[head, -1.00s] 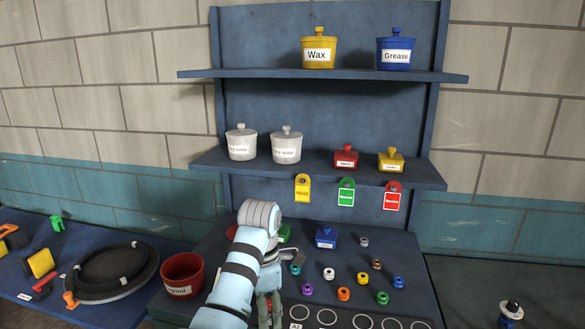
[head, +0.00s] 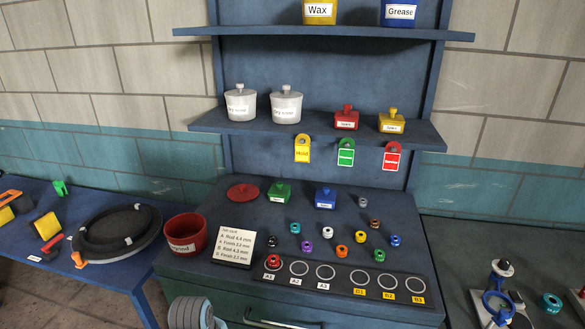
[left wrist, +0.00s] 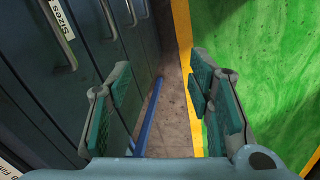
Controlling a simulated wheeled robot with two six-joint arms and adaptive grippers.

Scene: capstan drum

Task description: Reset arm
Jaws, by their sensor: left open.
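My left gripper (left wrist: 158,100) is open and empty in the left wrist view, its green-padded fingers spread over the floor. It hangs beside dark cabinet drawers (left wrist: 75,70) with metal handles. In the head view only a grey rounded part of my arm shows at the bottom edge, in front of the bench; the gripper itself is out of that view. My right gripper is in neither view.
The bench holds a rack of ringed slots (head: 340,280), several coloured knurled parts, a task card (head: 233,246) and a red pot (head: 185,235). Labelled pots stand on shelves (head: 318,128). A blue table (head: 85,275) is at left. Green flooring (left wrist: 270,60) lies right in the wrist view.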

